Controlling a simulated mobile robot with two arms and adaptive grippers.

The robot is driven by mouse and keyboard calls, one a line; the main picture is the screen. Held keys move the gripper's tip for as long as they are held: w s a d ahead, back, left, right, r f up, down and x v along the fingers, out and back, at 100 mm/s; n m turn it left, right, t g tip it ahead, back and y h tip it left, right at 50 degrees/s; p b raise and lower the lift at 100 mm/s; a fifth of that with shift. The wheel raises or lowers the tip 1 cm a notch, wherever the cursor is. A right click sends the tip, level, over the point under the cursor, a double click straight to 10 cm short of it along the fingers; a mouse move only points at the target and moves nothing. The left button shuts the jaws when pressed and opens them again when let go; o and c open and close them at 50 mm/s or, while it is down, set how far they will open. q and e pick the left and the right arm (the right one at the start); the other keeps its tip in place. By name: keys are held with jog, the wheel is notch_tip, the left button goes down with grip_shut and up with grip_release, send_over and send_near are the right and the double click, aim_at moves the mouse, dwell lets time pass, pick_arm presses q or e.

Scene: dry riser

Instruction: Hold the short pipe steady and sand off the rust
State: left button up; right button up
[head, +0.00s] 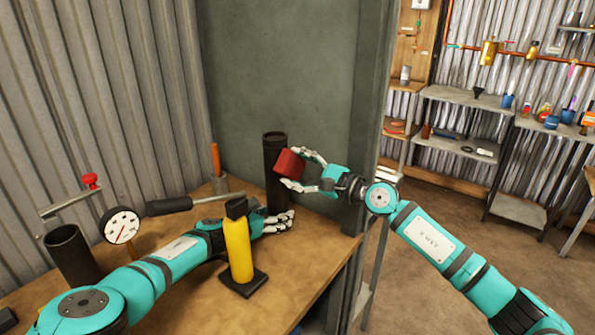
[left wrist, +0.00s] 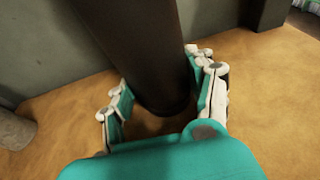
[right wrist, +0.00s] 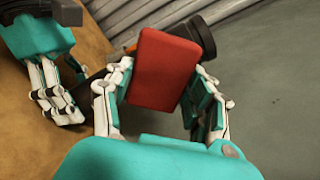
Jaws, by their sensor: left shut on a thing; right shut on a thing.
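The short pipe (head: 276,150) is dark and stands upright on the wooden bench against the grey-green panel. My left gripper (head: 282,222) is shut around its lower part. The left wrist view shows the fingers on both sides of the pipe (left wrist: 137,50). My right gripper (head: 296,172) is shut on a red block (head: 288,164) beside the upper part of the pipe. The right wrist view shows the block (right wrist: 162,72) between the fingers, covering part of the pipe (right wrist: 207,38) behind it. I cannot tell whether block and pipe touch. I cannot make out rust on the visible surface.
A yellow bottle-shaped thing (head: 238,248) on a black base stands in front of my left forearm. Shelves (head: 470,97) stand at right.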

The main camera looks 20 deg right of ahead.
pick_arm(q)
jog(key=shift+s+d, duration=0.1)
pick_arm(e)
jog(key=shift+r, duration=0.85)
jog(key=shift+f, duration=1.35)
pick_arm(q)
jog(key=shift+f, duration=0.1)
pick_arm(e)
jog(key=shift+r, duration=1.35)
jog(key=shift+f, duration=1.35)
jog(key=shift+s, duration=0.15)
jog(key=s+d+f, duration=0.1)
jog(key=s, duration=0.1)
jog(key=s+d+f, duration=0.1)
jog(key=d, duration=0.1)
jog(key=shift+s+f, duration=0.4)
